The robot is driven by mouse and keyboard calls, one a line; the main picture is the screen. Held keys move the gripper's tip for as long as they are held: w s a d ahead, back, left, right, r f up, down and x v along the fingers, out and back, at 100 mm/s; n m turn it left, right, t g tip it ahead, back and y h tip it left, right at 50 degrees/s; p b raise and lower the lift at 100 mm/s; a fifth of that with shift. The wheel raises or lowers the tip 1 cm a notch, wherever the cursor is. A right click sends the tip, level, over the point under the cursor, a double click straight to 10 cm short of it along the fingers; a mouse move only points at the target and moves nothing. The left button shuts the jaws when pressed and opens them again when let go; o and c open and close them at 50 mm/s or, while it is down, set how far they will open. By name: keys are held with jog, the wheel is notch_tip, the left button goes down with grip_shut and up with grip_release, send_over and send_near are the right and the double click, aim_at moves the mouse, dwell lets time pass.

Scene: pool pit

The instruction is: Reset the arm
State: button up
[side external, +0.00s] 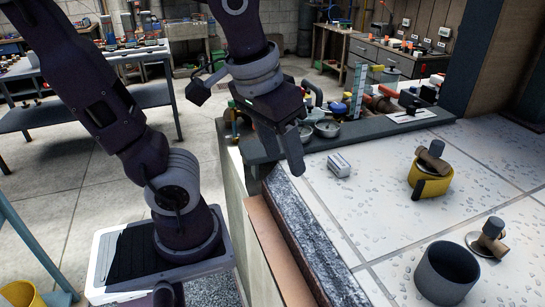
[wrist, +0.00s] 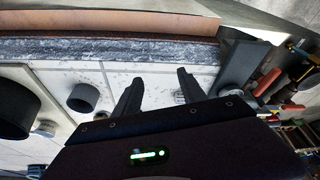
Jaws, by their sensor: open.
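My gripper (side external: 285,150) is open and empty in the side external view, raised over the near left edge of the tiled worktop (side external: 330,225). A small pale block (side external: 339,165) lies on the tiles to the right of and below my gripper. My arm is bent above its base, beside the worktop.
A dark grey cup (side external: 446,274) stands front right. A yellow ring (side external: 430,181) with a valve-like part (side external: 433,156) and another such part (side external: 489,239) are on the tiles. A grey shelf (side external: 390,123) with pipes and dishes lines the back. A rough stone strip (side external: 315,240) edges the worktop.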

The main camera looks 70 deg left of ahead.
jog(key=s+m, duration=0.1)
jog(key=s+d+m+t, duration=0.1)
jog(key=s+m+t, duration=0.1)
jog(key=shift+d+r+h, duration=0.1)
jog(key=shift+d+h, duration=0.15)
jog(key=shift+h, duration=0.05)
